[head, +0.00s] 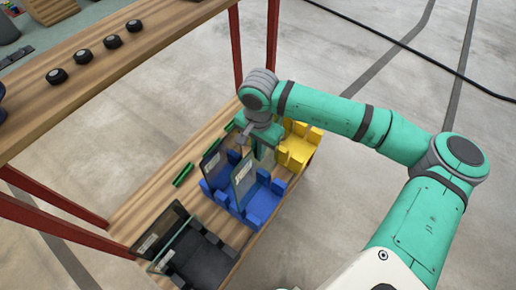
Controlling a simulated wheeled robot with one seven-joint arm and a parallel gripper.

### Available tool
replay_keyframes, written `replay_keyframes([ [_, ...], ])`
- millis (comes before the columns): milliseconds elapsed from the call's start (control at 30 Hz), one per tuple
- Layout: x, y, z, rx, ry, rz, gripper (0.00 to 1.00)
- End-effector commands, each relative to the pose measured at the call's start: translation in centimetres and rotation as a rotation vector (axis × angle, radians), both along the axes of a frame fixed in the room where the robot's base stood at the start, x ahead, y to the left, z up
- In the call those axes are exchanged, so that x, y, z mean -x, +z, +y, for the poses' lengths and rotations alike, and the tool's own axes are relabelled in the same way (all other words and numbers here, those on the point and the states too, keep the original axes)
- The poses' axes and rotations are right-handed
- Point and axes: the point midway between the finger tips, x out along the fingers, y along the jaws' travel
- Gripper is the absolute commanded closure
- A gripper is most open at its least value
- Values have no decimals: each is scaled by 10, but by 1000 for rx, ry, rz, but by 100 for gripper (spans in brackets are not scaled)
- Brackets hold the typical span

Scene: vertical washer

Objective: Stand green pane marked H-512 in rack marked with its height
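My gripper (262,146) is over the lower shelf, above the back part of the blue rack (262,205). Its fingertips are too small and partly hidden to tell whether they are open or shut. A dark greenish see-through pane (243,180) with a white label stands upright at the blue rack, just below and left of my gripper. A dark blue pane (212,165) with a label stands to its left. Two more labelled panes, one dark (160,228) and one green-edged (172,246), stand at the black rack (205,262). The label writing, including H-512, is unreadable.
A yellow rack (297,149) stands right of the blue one. Small green bars (183,174) lie on the wooden lower shelf (150,205). The upper shelf (130,52) with several black round parts overhangs at upper left, on red posts (236,48). The floor at right is open.

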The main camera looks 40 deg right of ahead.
Motion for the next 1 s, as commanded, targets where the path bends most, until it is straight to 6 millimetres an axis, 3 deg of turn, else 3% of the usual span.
replay_keyframes([
  [1000,-1,-52,1,0,2,0,100],
])
